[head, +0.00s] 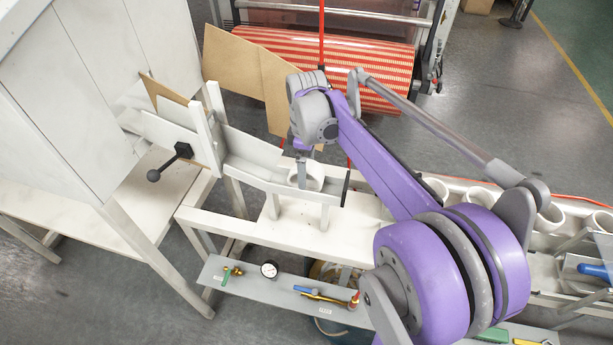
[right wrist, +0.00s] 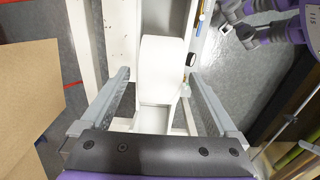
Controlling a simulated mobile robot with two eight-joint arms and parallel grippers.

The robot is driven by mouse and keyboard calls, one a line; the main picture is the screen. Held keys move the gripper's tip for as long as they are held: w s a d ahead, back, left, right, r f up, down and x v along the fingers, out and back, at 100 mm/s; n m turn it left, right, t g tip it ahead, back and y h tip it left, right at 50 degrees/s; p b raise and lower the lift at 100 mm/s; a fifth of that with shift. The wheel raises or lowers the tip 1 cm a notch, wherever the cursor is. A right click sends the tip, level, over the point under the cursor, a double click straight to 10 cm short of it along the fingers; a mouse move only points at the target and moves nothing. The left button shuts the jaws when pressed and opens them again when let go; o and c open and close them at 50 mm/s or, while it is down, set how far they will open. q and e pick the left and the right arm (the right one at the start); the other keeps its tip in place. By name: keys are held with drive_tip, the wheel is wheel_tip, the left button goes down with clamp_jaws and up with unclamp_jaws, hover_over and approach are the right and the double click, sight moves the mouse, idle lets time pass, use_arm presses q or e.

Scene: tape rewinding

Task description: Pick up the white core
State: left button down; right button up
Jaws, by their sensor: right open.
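The white core (head: 312,183) is a short white cylinder resting at the low right end of the white chute (head: 262,175). My right gripper (head: 302,172) points down at the core in the head view, and the arm partly hides that area. In the right wrist view the core (right wrist: 162,70) lies between the two grey fingers of my open right gripper (right wrist: 160,76), with gaps visible on both sides. It is not gripped. Part of my left arm and what looks like its gripper (right wrist: 240,25) show at the upper right of the right wrist view; its jaw state is unclear.
A brown cardboard sheet (head: 258,75) stands behind the chute. A black-knobbed handle (head: 170,160) sticks out at the chute's left. More white cores (head: 549,217) sit along the rack at right. A grey shelf (head: 290,290) with tools and a gauge runs below.

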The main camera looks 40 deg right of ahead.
drive_tip(key=c, duration=1.1)
drive_tip(key=shift+r, duration=0.1)
